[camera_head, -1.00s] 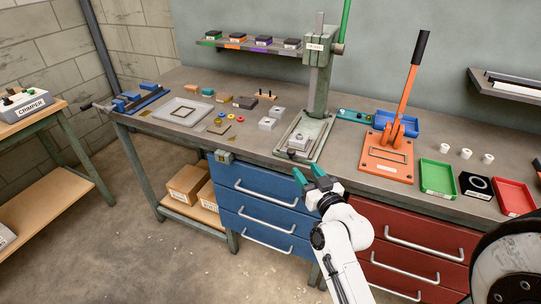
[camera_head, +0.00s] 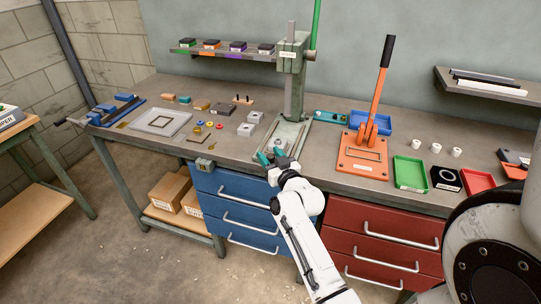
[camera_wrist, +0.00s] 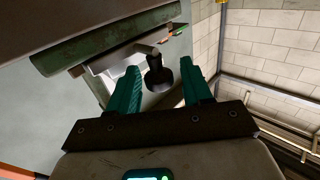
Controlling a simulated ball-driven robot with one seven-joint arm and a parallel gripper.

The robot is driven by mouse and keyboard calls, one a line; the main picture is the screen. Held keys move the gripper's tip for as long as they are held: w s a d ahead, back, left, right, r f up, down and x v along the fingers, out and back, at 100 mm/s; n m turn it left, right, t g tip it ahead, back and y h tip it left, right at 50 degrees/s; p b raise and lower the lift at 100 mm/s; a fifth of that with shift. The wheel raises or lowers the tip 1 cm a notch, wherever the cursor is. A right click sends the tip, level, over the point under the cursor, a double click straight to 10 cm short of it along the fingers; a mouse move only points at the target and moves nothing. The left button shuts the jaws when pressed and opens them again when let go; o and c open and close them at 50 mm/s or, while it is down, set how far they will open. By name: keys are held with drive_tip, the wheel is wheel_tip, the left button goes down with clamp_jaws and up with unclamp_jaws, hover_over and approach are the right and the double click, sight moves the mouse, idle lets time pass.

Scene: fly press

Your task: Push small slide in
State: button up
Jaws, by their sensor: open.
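The green fly press (camera_head: 291,75) stands at the back middle of the bench. Its base plate (camera_head: 294,134) carries a small light metal block (camera_head: 280,144). My gripper (camera_head: 271,157) is at the front edge of this base in the head view, its green fingers apart. In the wrist view, a dark round knob (camera_wrist: 158,76) on a short stem shows between the open fingers (camera_wrist: 160,68), beside a pale metal part (camera_wrist: 108,60) of the press. I cannot tell whether the fingers touch the knob. The slide itself is mostly hidden by my gripper in the head view.
An orange lever press (camera_head: 362,154) stands to the right, with green (camera_head: 409,171) and red (camera_head: 478,181) trays beyond. Small grey blocks (camera_head: 246,129) lie left of the fly press. Blue drawers (camera_head: 236,190) are below the bench edge.

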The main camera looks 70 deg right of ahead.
drive_tip(key=shift+c, duration=0.3)
drive_tip(key=shift+r, duration=0.1)
clamp_jaws()
